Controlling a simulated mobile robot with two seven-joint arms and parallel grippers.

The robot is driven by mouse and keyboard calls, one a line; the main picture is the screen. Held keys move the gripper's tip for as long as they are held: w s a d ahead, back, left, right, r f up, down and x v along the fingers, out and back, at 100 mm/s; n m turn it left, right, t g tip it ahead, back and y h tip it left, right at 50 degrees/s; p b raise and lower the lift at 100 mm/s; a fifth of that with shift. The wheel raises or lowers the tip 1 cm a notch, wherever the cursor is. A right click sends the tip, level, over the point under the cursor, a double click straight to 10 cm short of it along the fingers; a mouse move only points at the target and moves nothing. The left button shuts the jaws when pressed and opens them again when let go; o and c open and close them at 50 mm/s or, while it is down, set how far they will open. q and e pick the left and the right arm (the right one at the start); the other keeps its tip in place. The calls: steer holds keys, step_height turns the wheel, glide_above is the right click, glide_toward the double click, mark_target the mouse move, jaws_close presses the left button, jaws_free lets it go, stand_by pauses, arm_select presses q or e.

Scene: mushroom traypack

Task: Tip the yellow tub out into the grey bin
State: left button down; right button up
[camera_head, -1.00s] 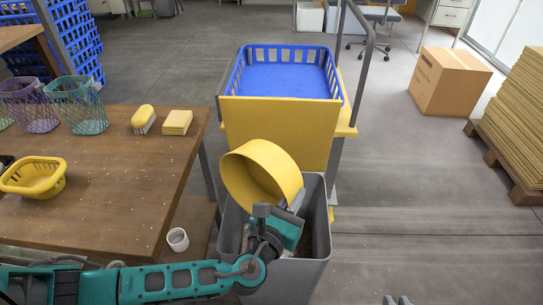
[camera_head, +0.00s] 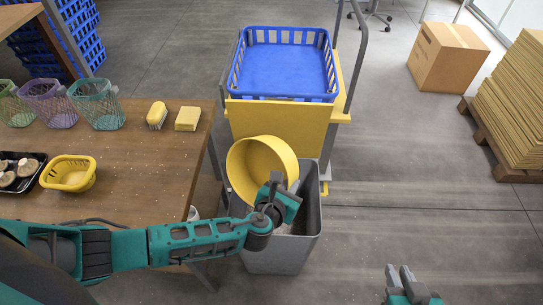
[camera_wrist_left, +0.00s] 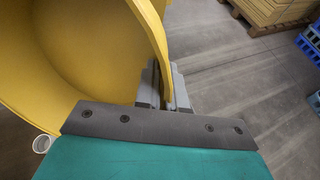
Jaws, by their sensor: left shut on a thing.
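The yellow tub (camera_head: 256,163) is tilted on its side above the left part of the grey bin (camera_head: 311,222), its open mouth facing the camera. The inside that shows looks empty. My left gripper (camera_head: 280,190) is shut on the tub's wall; the left wrist view shows the fingers (camera_wrist_left: 165,92) pinching the rim of the tub (camera_wrist_left: 85,50). The bin stands on the floor right of the table; some light bits show inside it. My right gripper (camera_head: 402,275) is at the bottom right, away from the bin; its fingers look close together, but whether they are shut is unclear.
The wooden table (camera_head: 135,175) at the left holds a yellow basket (camera_head: 69,173), a black tray (camera_head: 22,172) of mushrooms, a brush (camera_head: 157,114) and mesh baskets. A yellow cart with a blue crate (camera_head: 285,68) stands behind the bin.

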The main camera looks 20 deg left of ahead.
arm_select(q)
steer(key=shift+g, duration=0.4)
steer(key=shift+r, duration=0.1)
steer(key=g, duration=0.2)
steer(key=g+y, duration=0.1)
steer(key=g, duration=0.2)
steer(key=shift+w+m+y, duration=0.1)
steer(key=shift+m+y, duration=0.2)
steer(key=shift+g+y, duration=0.4)
steer(key=shift+g, duration=1.3)
steer(key=shift+d+g+y, duration=0.1)
steer(key=shift+g+y, duration=0.2)
steer(key=shift+g, duration=1.2)
